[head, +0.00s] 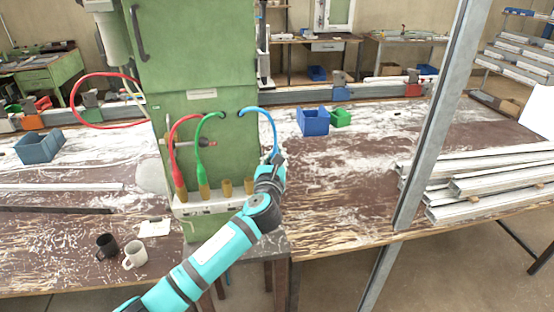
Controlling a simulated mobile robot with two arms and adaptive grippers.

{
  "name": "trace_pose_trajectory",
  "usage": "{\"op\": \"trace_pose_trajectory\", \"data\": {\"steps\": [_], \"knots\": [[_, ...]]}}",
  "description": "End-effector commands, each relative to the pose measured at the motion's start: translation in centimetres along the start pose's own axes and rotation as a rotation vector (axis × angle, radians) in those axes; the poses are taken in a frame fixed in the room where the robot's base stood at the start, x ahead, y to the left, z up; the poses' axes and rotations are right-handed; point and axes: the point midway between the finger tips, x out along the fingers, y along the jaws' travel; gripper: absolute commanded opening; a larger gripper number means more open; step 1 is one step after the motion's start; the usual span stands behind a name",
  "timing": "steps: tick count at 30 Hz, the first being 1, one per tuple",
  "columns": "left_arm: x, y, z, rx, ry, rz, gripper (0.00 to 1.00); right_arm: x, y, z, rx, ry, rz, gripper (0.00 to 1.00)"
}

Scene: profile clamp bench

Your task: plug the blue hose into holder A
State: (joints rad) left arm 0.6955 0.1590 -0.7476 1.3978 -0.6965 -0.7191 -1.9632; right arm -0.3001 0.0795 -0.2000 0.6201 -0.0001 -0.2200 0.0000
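The blue hose (266,117) leaves the front of the green machine and arches right and down to my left gripper (275,159). The gripper is at the hose's lower end, but my own wrist hides the fingers, so I cannot tell whether they are shut on it. Below and left, a pale holder rack (215,204) carries brass-coloured sockets. The red hose (172,147) and green hose (199,148) end in the two left sockets. Two sockets to their right, one here (227,187) and one here (249,186), show no hose. I cannot read which is holder A. My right gripper is out of view.
The green machine (195,75) stands behind the rack. A dark mug (106,246) and a white mug (134,255) stand at the front left. A grey post (432,125) and stacked profiles (480,180) are at right.

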Motion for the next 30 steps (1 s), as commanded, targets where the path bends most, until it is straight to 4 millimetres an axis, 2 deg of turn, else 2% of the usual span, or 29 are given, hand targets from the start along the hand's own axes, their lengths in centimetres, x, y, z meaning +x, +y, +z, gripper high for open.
{"op": "trace_pose_trajectory", "data": {"steps": [30], "knots": [[4.9,1.6,0.0,0.001,-0.001,0.002,0.0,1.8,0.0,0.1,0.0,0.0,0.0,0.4]]}}
